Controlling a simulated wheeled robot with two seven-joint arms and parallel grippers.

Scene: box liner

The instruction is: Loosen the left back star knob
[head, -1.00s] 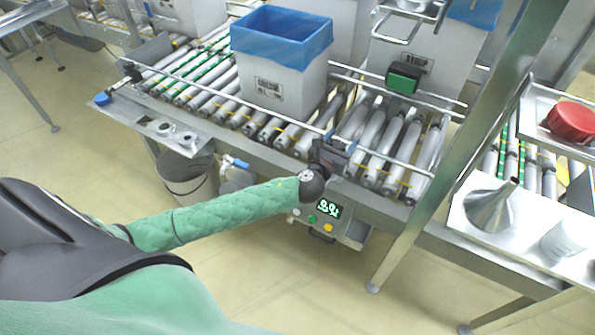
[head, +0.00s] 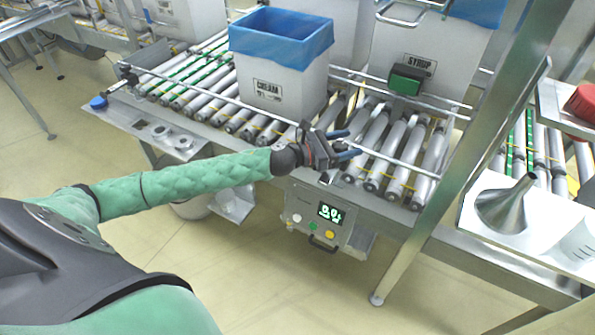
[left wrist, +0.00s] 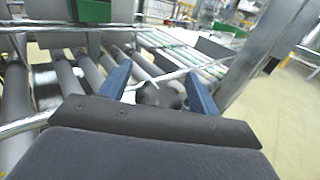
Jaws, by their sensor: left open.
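My left gripper (head: 344,144) is open at the front guide rail of the roller conveyor, its blue fingers pointing right over the rollers. In the left wrist view the two blue fingers (left wrist: 159,88) stand apart. A dark, rounded, lobed thing (left wrist: 160,95) shows beyond the palm, between the fingers; it looks like a star knob, but I cannot tell which one. I cannot tell whether the fingers touch it. In the head view the gripper hides this spot. My right gripper is not in view.
A white box marked CREAM with a blue liner (head: 282,62) stands on the rollers behind the gripper. A green box (head: 406,80) sits on the rail by the SYRUP box (head: 418,66). A control box (head: 320,215) hangs below. A steel post (head: 450,170) rises at right.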

